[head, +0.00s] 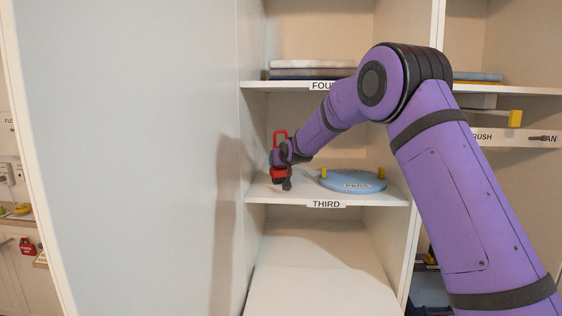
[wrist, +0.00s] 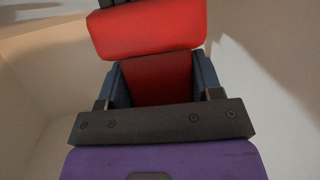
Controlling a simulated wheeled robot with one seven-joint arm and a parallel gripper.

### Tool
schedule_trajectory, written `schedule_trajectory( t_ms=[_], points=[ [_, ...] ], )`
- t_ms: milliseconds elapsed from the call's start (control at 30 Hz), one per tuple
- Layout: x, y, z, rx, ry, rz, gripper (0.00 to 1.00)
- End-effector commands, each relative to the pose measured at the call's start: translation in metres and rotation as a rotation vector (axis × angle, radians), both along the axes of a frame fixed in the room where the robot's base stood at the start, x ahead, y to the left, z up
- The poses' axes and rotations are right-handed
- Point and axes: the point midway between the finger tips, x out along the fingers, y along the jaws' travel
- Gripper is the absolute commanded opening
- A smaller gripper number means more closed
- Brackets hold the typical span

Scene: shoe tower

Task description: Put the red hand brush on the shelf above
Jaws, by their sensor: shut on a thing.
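The red hand brush (head: 279,174) is at the left of the shelf labelled THIRD (head: 275,199), with a red loop showing above my gripper and a red part below it. My gripper (head: 284,157) is shut on the brush. In the wrist view the red brush (wrist: 150,28) fills the space between and beyond the dark fingers of my gripper (wrist: 162,78). I cannot tell whether the brush touches the THIRD shelf. The shelf above (head: 258,85) has a label that reads "FOU", the rest hidden by my arm.
A blue round board (head: 352,182) with yellow pegs lies on the THIRD shelf, right of the brush. Folded cloths (head: 300,70) lie on the shelf above. A pale cabinet panel (head: 150,150) stands close on the left. The space below the THIRD shelf looks empty.

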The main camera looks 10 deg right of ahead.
Motion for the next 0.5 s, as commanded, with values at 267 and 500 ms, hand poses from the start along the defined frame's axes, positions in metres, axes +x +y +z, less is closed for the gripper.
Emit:
schedule_trajectory(
  t_ms=[267,500],
  points=[
    [-0.0001,0.0,-0.0022,0.0,0.0,0.0,0.71],
    [-0.0001,0.0,-0.002,0.0,0.0,0.0,0.85]
  ],
)
